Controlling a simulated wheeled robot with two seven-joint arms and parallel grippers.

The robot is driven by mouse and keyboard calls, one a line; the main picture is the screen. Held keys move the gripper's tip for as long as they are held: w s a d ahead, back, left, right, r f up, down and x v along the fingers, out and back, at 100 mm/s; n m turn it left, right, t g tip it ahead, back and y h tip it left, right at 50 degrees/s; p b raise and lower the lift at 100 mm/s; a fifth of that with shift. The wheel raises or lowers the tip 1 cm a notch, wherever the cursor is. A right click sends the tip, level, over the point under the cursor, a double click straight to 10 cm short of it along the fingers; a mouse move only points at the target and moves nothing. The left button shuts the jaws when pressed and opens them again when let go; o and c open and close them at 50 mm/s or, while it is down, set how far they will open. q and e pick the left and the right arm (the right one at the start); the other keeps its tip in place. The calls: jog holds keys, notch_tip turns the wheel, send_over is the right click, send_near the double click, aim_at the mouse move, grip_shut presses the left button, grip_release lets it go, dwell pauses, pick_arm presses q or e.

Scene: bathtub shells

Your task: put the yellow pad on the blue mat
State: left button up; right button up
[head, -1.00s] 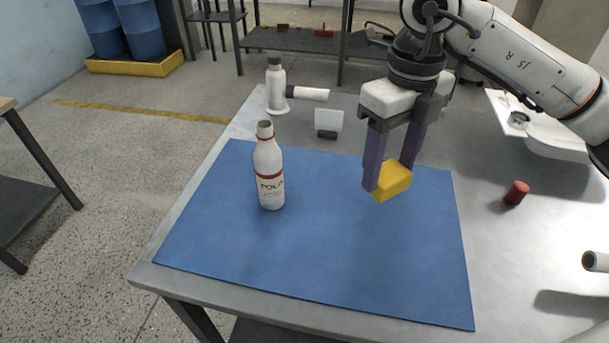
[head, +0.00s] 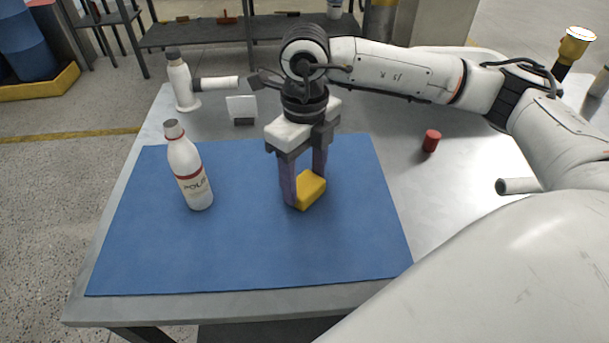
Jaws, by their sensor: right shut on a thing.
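The yellow pad (head: 311,190) is between the purple fingers of my right gripper (head: 304,192), which is shut on it. The pad is over the middle right part of the blue mat (head: 240,250). It looks very low, but I cannot tell whether it touches the mat. The fingers hide part of the pad's left side. The blue mat lies flat on the grey table. My left gripper is not in view.
A white bottle with a red band (head: 189,170) stands on the mat, left of my gripper. Behind the mat are a white bottle with a grey cap (head: 181,84) and a small white card (head: 241,108). A red cylinder (head: 431,141) stands right of the mat.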

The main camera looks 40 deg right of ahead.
aim_at(305, 183)
jog(key=shift+f, duration=0.2)
jog(key=o, duration=1)
jog(key=shift+r, duration=0.1)
notch_tip(305, 183, up, 12)
jog(key=shift+r, duration=0.15)
